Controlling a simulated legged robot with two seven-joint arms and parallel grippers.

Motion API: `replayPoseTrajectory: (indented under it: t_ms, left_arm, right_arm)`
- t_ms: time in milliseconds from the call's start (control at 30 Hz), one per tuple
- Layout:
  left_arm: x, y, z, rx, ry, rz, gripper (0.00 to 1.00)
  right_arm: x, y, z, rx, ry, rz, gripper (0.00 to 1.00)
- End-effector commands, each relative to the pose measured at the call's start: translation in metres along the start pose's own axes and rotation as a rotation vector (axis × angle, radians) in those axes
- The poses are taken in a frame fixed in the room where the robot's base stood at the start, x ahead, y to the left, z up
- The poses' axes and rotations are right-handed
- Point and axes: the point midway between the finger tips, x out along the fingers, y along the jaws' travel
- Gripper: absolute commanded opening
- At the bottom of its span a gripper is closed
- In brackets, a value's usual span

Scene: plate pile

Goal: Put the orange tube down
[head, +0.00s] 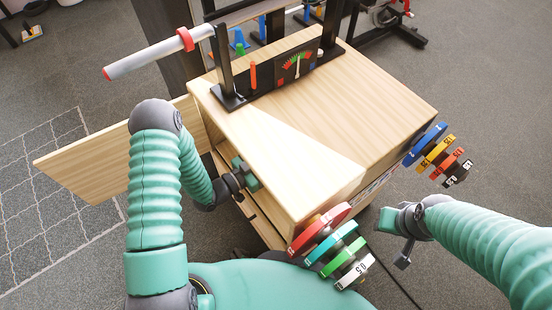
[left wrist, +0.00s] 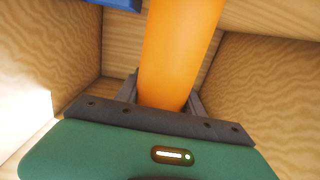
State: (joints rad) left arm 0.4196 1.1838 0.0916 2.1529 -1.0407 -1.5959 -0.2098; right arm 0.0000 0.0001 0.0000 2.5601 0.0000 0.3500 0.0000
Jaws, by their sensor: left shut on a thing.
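The orange tube (left wrist: 178,55) stands out large in the left wrist view, between the fingers of my left gripper (left wrist: 165,95), which is shut on it. Wooden walls surround it there, so the tube is inside the wooden cabinet (head: 310,125). In the head view my left gripper (head: 246,177) reaches in at the cabinet's open left side; the tube is hidden there. My right gripper (head: 400,235) is to the right of the cabinet, away from it, and its finger opening is unclear.
An open door panel (head: 110,152) sticks out left of the cabinet. Coloured weight discs hang at its front corner (head: 325,235) and right side (head: 435,155). A gauge panel (head: 290,72) and black posts stand on top. A blue thing (left wrist: 118,4) shows at the wrist view's top edge.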

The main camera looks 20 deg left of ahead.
Motion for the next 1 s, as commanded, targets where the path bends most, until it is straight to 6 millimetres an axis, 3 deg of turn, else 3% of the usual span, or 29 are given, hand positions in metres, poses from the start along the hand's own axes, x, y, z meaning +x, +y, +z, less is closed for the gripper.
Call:
replayPoseTrajectory:
  t_ms: [367,400,533,867,1000]
  left_arm:
    - [0.000,0.000,0.006,0.001,0.003,0.000,0.00]
    - [0.000,0.000,0.006,0.001,0.000,0.000,0.49]
    - [0.000,0.000,0.006,0.001,0.000,0.000,0.66]
    - [0.000,0.000,0.002,0.001,0.001,0.000,0.67]
    - [-0.020,-0.001,0.000,-0.001,-0.003,-0.003,0.67]
  right_arm:
    - [0.005,0.000,0.001,0.000,0.000,0.000,0.36]
    - [0.004,0.000,0.001,0.000,0.000,0.000,0.36]
    - [0.004,0.000,0.001,0.000,0.000,0.000,0.36]
    - [0.002,0.000,0.000,0.000,0.000,0.000,0.36]
    - [-0.011,0.000,-0.003,0.000,0.000,0.000,0.36]
